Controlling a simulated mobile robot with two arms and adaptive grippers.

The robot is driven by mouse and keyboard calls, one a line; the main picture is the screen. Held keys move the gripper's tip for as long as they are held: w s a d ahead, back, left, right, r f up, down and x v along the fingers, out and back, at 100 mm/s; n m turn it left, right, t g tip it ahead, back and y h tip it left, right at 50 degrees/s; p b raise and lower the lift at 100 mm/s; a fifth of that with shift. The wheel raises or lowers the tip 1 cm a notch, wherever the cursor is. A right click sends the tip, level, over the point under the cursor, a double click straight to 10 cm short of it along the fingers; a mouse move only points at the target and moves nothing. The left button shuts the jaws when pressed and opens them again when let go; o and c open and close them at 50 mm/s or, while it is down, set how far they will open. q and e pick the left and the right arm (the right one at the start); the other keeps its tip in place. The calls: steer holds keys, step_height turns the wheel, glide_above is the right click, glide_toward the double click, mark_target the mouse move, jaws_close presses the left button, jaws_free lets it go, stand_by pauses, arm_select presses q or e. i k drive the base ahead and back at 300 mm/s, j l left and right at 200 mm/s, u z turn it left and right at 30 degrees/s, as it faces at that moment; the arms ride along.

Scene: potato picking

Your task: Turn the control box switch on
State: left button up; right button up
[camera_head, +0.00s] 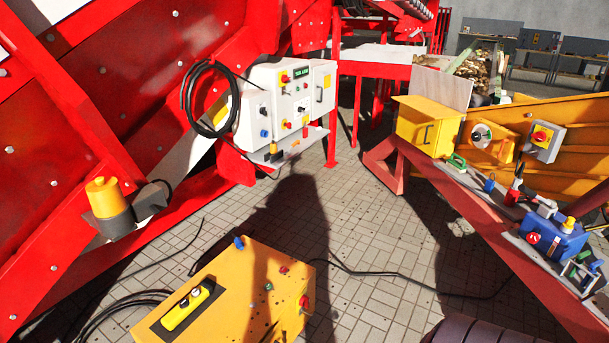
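A white control box (291,103) with a small green display, red, yellow and blue buttons and switches is mounted on the red machine at upper centre. Its switch positions are too small to tell. A yellow control box (240,300) stands in the foreground, with a yellow pendant on top and red knobs at its right side. A grey switch box (545,143) with a red-and-yellow rotary switch is on the yellow panel at right. A blue box (556,238) with a red knob sits on the red beam at lower right. Neither of my grippers is in view.
A red machine frame (90,150) fills the left, with coiled black cable (187,98) hanging from it. Cables cross the tiled floor (380,235), which is otherwise open in the middle. A red beam (470,215) slants across the right. A yellow case (428,125) rests near it.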

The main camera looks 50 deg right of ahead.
mark_target(304, 299)
steer(key=z, duration=1.55)
steer(key=i+l+u, duration=0.15)
steer(key=l+u, duration=0.15)
steer(key=u, duration=0.2)
steer(key=i+l+u, duration=0.1)
steer(key=l+u, duration=0.2)
steer(key=u, duration=0.15)
